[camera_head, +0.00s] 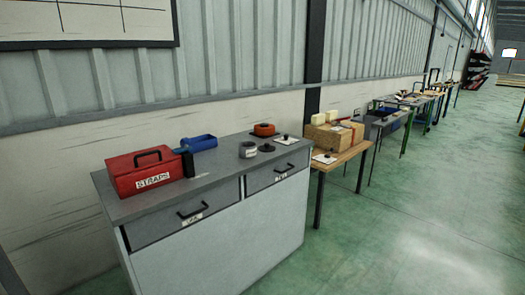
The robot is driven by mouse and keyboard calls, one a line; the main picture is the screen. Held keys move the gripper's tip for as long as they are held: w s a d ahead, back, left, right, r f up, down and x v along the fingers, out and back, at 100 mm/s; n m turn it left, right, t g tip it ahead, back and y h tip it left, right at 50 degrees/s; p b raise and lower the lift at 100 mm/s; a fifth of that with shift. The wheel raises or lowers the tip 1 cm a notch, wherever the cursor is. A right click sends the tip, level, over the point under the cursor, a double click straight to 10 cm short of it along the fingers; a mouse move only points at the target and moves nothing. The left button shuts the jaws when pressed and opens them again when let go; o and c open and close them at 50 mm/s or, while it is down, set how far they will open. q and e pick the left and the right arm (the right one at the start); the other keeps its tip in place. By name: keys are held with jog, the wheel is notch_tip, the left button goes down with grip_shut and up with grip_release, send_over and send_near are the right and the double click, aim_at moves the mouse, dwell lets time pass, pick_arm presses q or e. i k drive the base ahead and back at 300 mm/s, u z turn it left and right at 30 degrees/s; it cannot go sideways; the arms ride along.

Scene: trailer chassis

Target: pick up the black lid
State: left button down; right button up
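A small flat black round piece, which looks like the black lid (266,147), lies on the grey top of a cabinet (215,166). A flat plate with a black knob (286,139) lies farther right. Neither of my grippers is in view.
The cabinet top also holds a red box marked STRAPS (145,173), a dark upright cylinder (187,162), a blue bin (199,143) and an orange-red round item (264,129). A wooden table (345,154) with boxes stands right. Green floor (400,235) is clear in front.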

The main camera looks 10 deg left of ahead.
aim_at(267, 148)
jog(key=z, duration=0.5)
jog(key=i, duration=2.8)
jog(key=u, duration=0.45)
